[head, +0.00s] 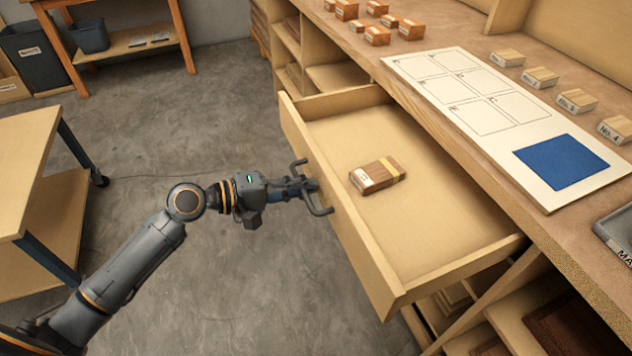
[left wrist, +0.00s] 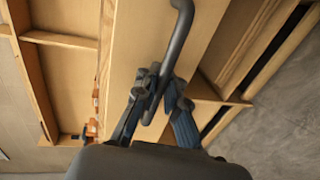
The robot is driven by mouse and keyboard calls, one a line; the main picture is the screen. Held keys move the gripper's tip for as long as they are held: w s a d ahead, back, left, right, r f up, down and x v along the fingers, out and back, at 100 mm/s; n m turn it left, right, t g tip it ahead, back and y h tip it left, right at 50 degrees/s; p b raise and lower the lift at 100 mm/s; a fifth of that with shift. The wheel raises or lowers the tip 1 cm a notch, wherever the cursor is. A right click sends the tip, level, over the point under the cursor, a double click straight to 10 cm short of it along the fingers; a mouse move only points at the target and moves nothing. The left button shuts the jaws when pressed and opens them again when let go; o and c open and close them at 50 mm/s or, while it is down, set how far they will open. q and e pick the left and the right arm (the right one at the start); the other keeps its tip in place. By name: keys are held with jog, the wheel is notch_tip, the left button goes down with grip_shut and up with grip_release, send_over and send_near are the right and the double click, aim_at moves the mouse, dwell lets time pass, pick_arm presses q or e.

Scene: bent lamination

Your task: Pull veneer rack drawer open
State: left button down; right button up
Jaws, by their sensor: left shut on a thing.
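The veneer rack drawer (head: 440,215) stands pulled out from under the bench, its inside open to view. A small bundle of brown veneer with a pale band (head: 377,176) lies in it. My left gripper (head: 303,186) is shut on the dark bar handle (head: 322,209) at the drawer's front. The left wrist view also shows the gripper (left wrist: 152,98) closed around the handle (left wrist: 180,35), against the pale drawer front (left wrist: 130,55). My right gripper is not in view.
The bench top above holds a white gridded board (head: 480,105) with a blue square, and several wooden blocks (head: 575,101). A wooden cart (head: 25,165) stands at the left. The grey floor (head: 230,290) between cart and drawer is clear.

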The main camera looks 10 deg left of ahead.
pick_arm(q)
jog(key=shift+v, duration=0.95)
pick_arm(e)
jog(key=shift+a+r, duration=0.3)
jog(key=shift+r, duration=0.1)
pick_arm(q)
jog(key=c, duration=1.7)
grip_release()
jog(key=v, duration=1.2)
jog(key=shift+f, duration=0.1)
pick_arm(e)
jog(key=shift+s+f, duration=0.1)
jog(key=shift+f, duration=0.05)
